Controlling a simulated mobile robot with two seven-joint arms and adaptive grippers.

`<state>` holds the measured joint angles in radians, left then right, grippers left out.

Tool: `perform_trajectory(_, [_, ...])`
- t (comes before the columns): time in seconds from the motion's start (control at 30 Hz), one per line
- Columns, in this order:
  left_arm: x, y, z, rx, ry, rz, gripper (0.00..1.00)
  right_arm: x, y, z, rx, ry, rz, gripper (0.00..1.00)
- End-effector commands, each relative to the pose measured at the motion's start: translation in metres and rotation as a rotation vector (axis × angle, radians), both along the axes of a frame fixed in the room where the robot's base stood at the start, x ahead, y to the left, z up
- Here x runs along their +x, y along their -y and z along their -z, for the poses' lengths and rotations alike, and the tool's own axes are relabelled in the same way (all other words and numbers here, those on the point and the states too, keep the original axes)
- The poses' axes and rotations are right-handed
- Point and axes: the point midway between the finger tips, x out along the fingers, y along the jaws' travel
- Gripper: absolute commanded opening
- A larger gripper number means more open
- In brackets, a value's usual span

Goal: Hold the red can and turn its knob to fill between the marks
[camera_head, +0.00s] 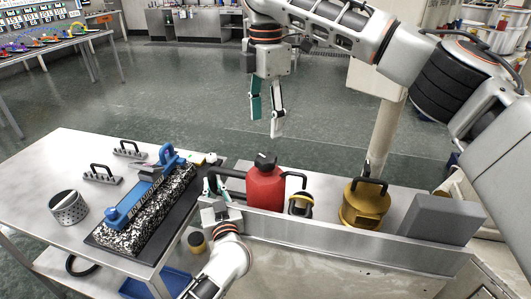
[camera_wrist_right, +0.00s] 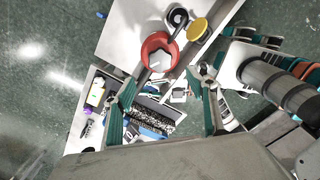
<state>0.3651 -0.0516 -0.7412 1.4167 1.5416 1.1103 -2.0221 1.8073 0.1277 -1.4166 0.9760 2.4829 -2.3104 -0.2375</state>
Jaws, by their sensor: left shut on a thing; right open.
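The red can (camera_head: 265,188) stands upright on the bench in the head view, with a black knob (camera_head: 265,160) on top and dark bars at its sides. My left gripper (camera_head: 213,184) is at the can's left side, shut on its dark side handle. My right gripper (camera_head: 266,122) is open and empty, above the knob and apart from it. In the right wrist view, a red round shape (camera_wrist_right: 152,43) lies beyond the open right fingers (camera_wrist_right: 165,88); I cannot tell whether it is the can. The fill marks cannot be made out.
A black-and-yellow item (camera_head: 300,204) and a brass pot (camera_head: 366,207) stand right of the can, then a grey block (camera_head: 440,218). A speckled slab (camera_head: 150,205) with a blue tool (camera_head: 125,210) lies left. A perforated cup (camera_head: 68,207) stands far left.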

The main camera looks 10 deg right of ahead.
Motion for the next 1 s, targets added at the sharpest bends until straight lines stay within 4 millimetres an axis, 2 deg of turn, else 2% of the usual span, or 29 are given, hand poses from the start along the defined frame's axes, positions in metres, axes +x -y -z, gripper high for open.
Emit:
perform_trajectory(0.3, [0.000, 0.000, 0.000, 0.000, 0.001, 0.000, 0.00, -0.001, 0.000, 0.063, 0.001, -0.004, 0.000, 0.57])
perform_trajectory(0.5, [0.000, 0.000, 0.000, 0.000, 0.001, 0.000, 0.00, -0.001, -0.001, 0.090, 0.001, -0.003, 0.000, 0.57])
perform_trajectory(0.7, [0.000, 0.000, 0.000, 0.000, 0.001, 0.000, 0.00, 0.000, -0.001, 0.101, 0.002, -0.001, 0.001, 0.57])
perform_trajectory(0.97, [0.000, 0.000, 0.000, 0.000, 0.001, 0.000, 0.00, 0.000, 0.000, 0.101, 0.002, -0.001, 0.001, 0.57])
perform_trajectory(1.0, [0.000, 0.000, 0.000, 0.000, 0.001, 0.000, 0.00, 0.000, 0.000, 0.101, 0.002, -0.001, 0.001, 0.49])
